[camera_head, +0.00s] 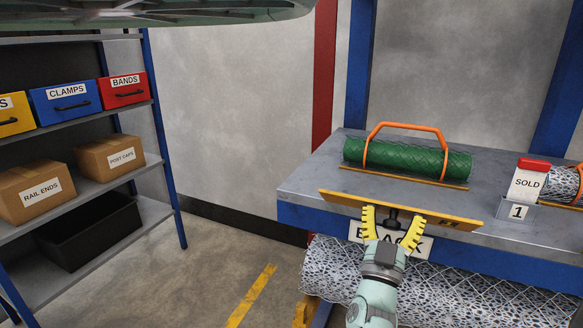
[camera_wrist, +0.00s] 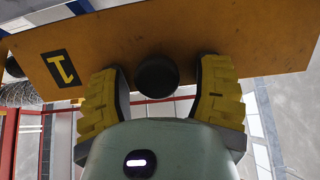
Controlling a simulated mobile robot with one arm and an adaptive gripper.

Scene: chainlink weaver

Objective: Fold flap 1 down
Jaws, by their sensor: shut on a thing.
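Flap 1 is a long orange-yellow board (camera_head: 345,200) along the front edge of the grey bench. In the head view it looks tilted, its near edge standing out from the bench. In the wrist view the flap (camera_wrist: 200,35) fills the top, with a black "1" label at left. A round black knob (camera_wrist: 157,76) sits on its face. My gripper (camera_head: 394,214) is at the middle of the flap, its yellow fingers on either side of the knob.
A green mesh roll (camera_head: 405,160) with an orange handle lies on the bench (camera_head: 310,178). A roll tagged SOLD (camera_head: 527,184) lies at right. A large chain-link roll (camera_head: 480,295) is below. A blue shelf with boxes (camera_head: 112,153) stands left, with free floor between.

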